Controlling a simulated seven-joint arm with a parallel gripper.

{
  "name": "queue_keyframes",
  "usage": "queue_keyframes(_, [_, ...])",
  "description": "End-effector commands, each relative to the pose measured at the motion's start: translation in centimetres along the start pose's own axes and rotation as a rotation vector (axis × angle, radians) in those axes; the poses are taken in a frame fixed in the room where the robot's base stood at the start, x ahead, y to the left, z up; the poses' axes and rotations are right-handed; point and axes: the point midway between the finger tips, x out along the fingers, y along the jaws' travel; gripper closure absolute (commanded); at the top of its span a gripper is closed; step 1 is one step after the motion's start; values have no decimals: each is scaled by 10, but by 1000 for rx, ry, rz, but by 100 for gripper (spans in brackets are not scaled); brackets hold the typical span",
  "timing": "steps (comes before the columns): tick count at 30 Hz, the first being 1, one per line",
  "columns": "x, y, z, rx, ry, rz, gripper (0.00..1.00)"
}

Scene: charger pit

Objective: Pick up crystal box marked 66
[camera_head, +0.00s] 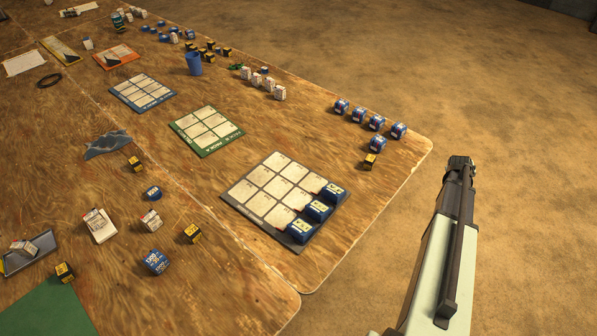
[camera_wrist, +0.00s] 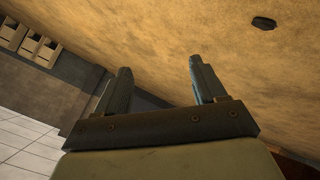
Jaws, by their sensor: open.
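Small boxes lie on the wooden table (camera_head: 262,120) in the head view, and I cannot read a clear 66 on any. Blue boxes stand near the table's right corner, one of them at the end of the group (camera_head: 398,131). A small yellow-and-black box (camera_head: 370,161) sits just below them. Three blue boxes, one of them in the middle (camera_head: 319,211), fill the right-hand column of a dark grid board (camera_head: 262,190). My gripper (camera_head: 461,163) is empty, off the table's right edge and over the floor. In the wrist view its two fingers (camera_wrist: 160,84) stand apart.
A green grid board (camera_head: 205,131) and a blue one (camera_head: 142,92) lie farther back. A blue cup (camera_head: 194,63) stands beyond them. White boxes (camera_head: 279,93) stand along the far edge.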

Motion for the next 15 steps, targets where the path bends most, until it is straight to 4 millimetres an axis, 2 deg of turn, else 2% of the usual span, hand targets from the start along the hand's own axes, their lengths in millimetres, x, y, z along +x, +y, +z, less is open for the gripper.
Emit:
queue_keyframes(1, [2,16,-18,51,18,7,30])
queue_keyframes(3, [-2,28,-41,142,42,3,30])
queue_keyframes(5, [-6,32,-64,247,64,-18,30])
queue_keyframes(6, [-9,27,-83,337,77,-48,30])
queue_keyframes(8, [-16,16,-107,469,86,-100,30])
queue_keyframes(15, [-57,-58,-210,1022,43,-387,30])
